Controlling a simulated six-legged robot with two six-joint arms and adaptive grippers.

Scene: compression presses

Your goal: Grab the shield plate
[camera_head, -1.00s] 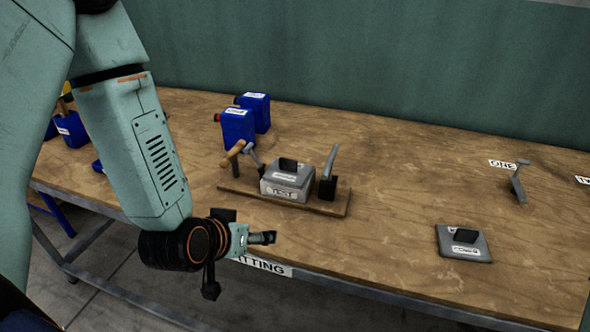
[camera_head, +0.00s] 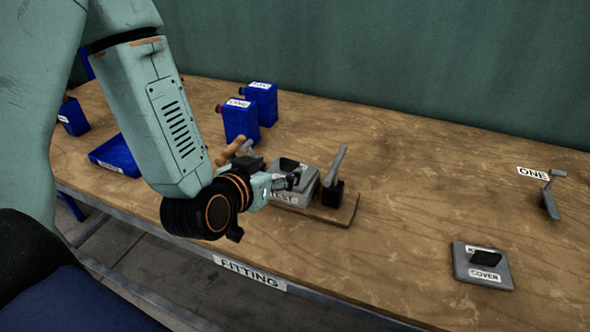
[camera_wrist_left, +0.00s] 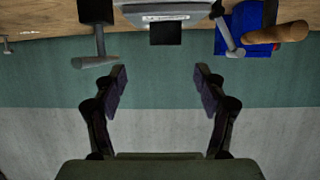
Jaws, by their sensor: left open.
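A grey plate with a black block handle (camera_head: 289,163) sits on the grey block marked TEST (camera_head: 291,199), on a wooden base board. Its own label is too small to read; no plate here reads clearly as the shield. In the left wrist view the grey plate (camera_wrist_left: 175,11) and its black handle (camera_wrist_left: 165,33) show at the top, beyond the fingertips. My left gripper (camera_head: 288,181) is open and empty, in front of the block and partly covering it. Its two spread fingers show in the left wrist view (camera_wrist_left: 160,88). My right gripper is not in view.
A grey lever (camera_head: 334,167) stands right of the block; a wooden handle (camera_head: 229,152) is at its left. A plate marked COVER (camera_head: 500,268) lies at right, near a grey bracket (camera_head: 549,200). Blue containers (camera_head: 240,122) stand behind. The table's middle right is clear.

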